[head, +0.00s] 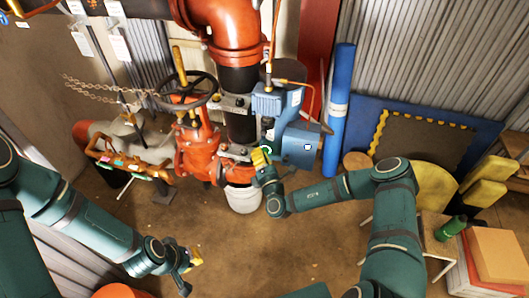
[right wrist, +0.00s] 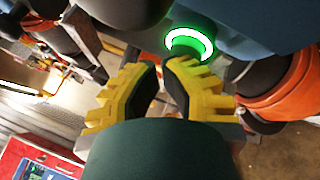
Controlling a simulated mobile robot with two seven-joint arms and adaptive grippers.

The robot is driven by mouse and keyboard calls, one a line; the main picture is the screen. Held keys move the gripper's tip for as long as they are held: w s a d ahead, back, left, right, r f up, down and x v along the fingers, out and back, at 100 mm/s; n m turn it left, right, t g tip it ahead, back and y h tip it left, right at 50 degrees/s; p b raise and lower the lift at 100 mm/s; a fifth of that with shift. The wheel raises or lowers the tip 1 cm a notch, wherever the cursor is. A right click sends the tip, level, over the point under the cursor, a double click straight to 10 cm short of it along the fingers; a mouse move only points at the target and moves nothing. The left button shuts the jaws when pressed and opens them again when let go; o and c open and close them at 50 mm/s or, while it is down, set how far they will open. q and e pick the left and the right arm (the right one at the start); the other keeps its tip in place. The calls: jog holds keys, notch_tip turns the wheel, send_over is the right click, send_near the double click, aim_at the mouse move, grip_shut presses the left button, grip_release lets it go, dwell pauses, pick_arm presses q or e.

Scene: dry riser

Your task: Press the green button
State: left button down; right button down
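The green button (head: 267,149) has a glowing white-green ring and is on the blue valve unit (head: 300,146) beside the vertical pipe. It also shows large in the right wrist view (right wrist: 188,43), just beyond my fingers. My right gripper (head: 259,157) has yellow fingers and is close to the button in the head view. In the right wrist view its fingertips (right wrist: 160,65) nearly meet, with nothing seen between them, just below the button in the picture. I cannot tell whether they touch it. My left gripper (head: 192,263) hangs low, away from the button; its finger opening is unclear.
The orange pipe (head: 236,30) and black handwheel (head: 187,90) stand left of the valve unit. A white bucket (head: 243,197) is below. A blue roll (head: 338,110) leans behind. A stool and stacked boxes (head: 497,255) stand at right. The middle floor (head: 255,250) is clear.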

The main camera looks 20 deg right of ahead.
jog(key=shift+s+a+p, duration=0.2)
jog(key=shift+s+p, duration=0.1)
jog(key=shift+s, duration=0.1)
jog(key=s+a+p, duration=0.1)
jog(key=s, duration=0.1)
jog(key=s+a+p, duration=0.2)
jog(key=shift+s+a, duration=0.15)
jog(key=shift+s, duration=0.25)
dwell(0.5)
